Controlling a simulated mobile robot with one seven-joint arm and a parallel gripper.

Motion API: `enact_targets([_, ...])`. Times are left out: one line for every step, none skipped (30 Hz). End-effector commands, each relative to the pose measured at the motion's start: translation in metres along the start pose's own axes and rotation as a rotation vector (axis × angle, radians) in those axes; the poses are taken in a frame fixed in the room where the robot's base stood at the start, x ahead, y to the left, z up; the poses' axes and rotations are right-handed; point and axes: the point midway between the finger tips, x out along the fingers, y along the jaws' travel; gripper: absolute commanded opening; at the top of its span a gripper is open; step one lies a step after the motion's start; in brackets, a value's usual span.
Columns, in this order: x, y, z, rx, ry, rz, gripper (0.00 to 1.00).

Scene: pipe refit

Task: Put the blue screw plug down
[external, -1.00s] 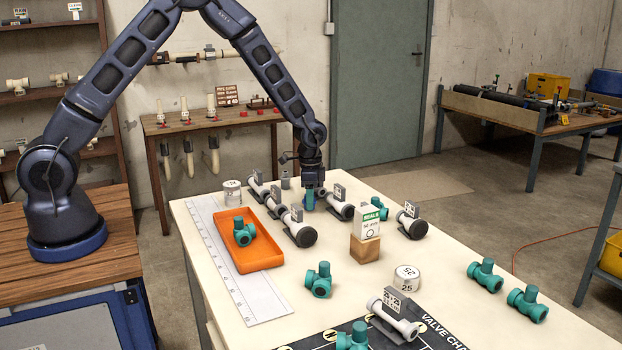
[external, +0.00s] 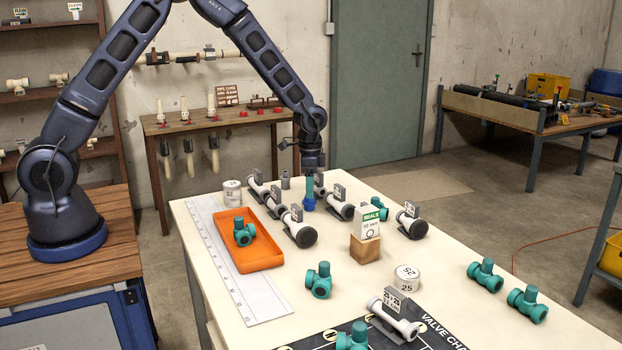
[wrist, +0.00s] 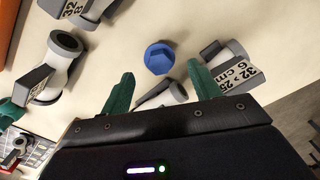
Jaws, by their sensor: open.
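The blue screw plug (external: 308,203) stands on the cream table top among grey-and-white pipe fittings. In the wrist view the blue plug (wrist: 159,57) shows its hexagonal top, ahead of the fingers and clear of both. My gripper (external: 310,180) is above the plug in the external view. Its two green fingers (wrist: 120,88) are spread wide with nothing between them. A grey part (wrist: 160,95) lies beyond the fingers, partly hidden by the gripper body.
Labelled pipe pieces (external: 336,207) stand close right of the plug, and others (external: 298,228) stand in front. An orange tray (external: 255,262) with a green valve (external: 243,233) is to the left. A white box on a wooden block (external: 366,247) stands front right.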

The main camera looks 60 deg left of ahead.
Motion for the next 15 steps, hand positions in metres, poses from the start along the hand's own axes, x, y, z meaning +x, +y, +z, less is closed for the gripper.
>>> enact_targets([-0.012, -0.001, -0.001, 0.0, 0.004, -0.002, 0.62])
enact_targets([-0.018, -0.001, 0.0, -0.001, 0.003, -0.002, 0.62])
enact_targets([-0.026, -0.001, 0.0, -0.001, 0.002, -0.001, 0.62])
enact_targets([-0.031, -0.001, 0.0, -0.001, 0.003, -0.002, 0.62])
enact_targets([-0.037, -0.001, 0.0, -0.001, 0.003, -0.002, 0.62])
enact_targets([-0.043, -0.001, 0.0, -0.001, 0.002, -0.001, 0.62])
enact_targets([-0.048, -0.001, 0.0, -0.001, 0.002, -0.001, 0.62])
enact_targets([-0.052, -0.001, 0.0, -0.001, 0.002, -0.001, 0.62])
enact_targets([-0.058, -0.001, 0.0, 0.0, 0.002, -0.001, 0.62])
enact_targets([-0.061, -0.001, 0.0, 0.0, 0.001, -0.001, 0.62])
enact_targets([-0.064, 0.0, 0.0, 0.0, 0.001, -0.001, 0.62])
enact_targets([-0.068, 0.0, 0.0, 0.0, 0.001, -0.001, 0.62])
enact_targets([-0.07, 0.0, 0.0, 0.0, 0.001, -0.001, 0.62])
enact_targets([-0.072, 0.0, 0.0, 0.0, 0.001, -0.001, 0.62])
enact_targets([-0.074, 0.0, 0.0, 0.0, 0.001, -0.001, 0.62])
